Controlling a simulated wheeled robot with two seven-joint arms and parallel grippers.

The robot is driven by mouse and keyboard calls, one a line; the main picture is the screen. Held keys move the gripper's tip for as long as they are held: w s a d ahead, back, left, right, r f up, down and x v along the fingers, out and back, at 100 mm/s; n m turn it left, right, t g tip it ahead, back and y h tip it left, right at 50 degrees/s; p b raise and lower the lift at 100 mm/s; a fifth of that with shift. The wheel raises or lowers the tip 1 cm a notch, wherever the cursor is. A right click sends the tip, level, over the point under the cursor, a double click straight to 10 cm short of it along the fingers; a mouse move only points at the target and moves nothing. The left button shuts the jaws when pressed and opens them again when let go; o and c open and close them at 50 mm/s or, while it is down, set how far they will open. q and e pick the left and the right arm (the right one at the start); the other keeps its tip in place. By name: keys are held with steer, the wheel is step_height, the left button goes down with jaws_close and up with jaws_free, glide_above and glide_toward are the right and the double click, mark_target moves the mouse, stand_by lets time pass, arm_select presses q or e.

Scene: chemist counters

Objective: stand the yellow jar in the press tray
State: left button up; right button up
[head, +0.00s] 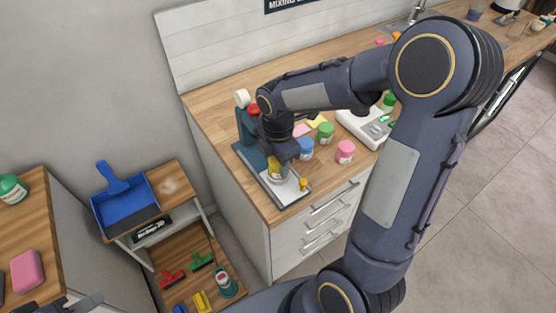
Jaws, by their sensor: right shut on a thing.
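The yellow jar (274,175) is upright in the jaws of my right gripper (279,164), which is shut on it; the gripper hides its top. The jar is over the pale press tray (289,192) at the front of the dark teal press (243,150). I cannot tell whether its base touches the tray. A small yellow piece (304,184) is at the tray's right edge. Part of my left gripper (86,302) shows at the bottom left; its jaws are unclear.
On the wooden counter (208,98), blue (306,147), green (326,132) and pink (345,151) jars stand right of the press. A white device (362,126) stands behind them. A low shelf with a blue dustpan (124,200) is left of the counter.

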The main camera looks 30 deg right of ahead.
steer(key=shift+f, duration=0.35)
steer(key=o, duration=1)
steer(key=shift+c, duration=0.2)
step_height(320, 180, up, 11)
steer(key=shift+r, duration=0.15)
steer(key=s+a+m+t+y, duration=0.2)
steer(key=s+m, duration=0.6)
steer(key=m, duration=0.2)
steer(key=s+a+f+m+t+y, duration=0.1)
steer(key=s+a+m+t, duration=0.1)
steer(key=s+m, duration=0.7)
steer(key=shift+m+t+y, duration=0.4)
steer(key=shift+m+t, duration=0.4)
